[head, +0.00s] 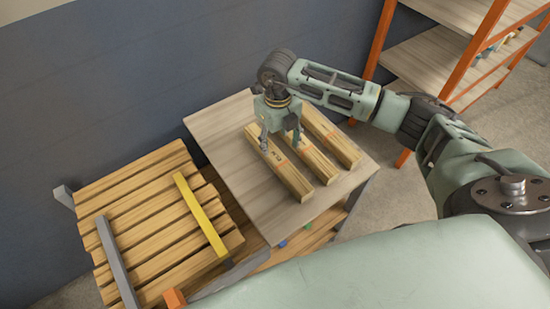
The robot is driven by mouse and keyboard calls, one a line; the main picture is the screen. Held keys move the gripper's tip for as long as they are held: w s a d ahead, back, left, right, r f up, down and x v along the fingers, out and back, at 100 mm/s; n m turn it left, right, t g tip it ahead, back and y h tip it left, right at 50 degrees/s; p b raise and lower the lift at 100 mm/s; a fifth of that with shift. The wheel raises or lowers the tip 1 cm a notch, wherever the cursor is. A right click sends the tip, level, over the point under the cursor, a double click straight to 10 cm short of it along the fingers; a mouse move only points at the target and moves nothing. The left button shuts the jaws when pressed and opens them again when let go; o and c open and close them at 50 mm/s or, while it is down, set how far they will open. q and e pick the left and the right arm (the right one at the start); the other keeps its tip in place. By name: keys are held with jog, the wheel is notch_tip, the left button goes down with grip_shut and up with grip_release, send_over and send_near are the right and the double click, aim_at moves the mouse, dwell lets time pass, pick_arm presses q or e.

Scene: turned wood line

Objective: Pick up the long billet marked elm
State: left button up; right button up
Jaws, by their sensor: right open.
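Three long wooden billets lie side by side on a small wooden table (222,135). The left billet (289,178) has a small dark mark on its top, too small to read surely. The middle billet (317,162) and the right billet (334,138) lie beside it; any lettering on them is not readable. My right gripper (280,143) points down, open, over the far part of the left and middle billets. Its fingers hide part of them, and I cannot tell whether they touch the wood. My left gripper is not in view.
A stack of wooden slats (150,215) with a yellow bar (201,215) and a grey bar (117,262) across it stands left of the table. An orange-framed shelf (440,60) stands at the back right. A dark wall (130,90) is behind.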

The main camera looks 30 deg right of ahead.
aim_at(276, 156)
jog(key=f+b, duration=0.1)
jog(key=f, duration=0.1)
jog(key=f+b, duration=0.1)
jog(key=f, duration=0.1)
jog(key=f+b, duration=0.2)
jog(key=f, duration=0.1)
jog(key=shift+s+a+f, duration=0.1)
jog(key=shift+s+a, duration=0.1)
jog(key=shift+a, duration=0.1)
jog(key=shift+c, duration=0.3)
grip_shut()
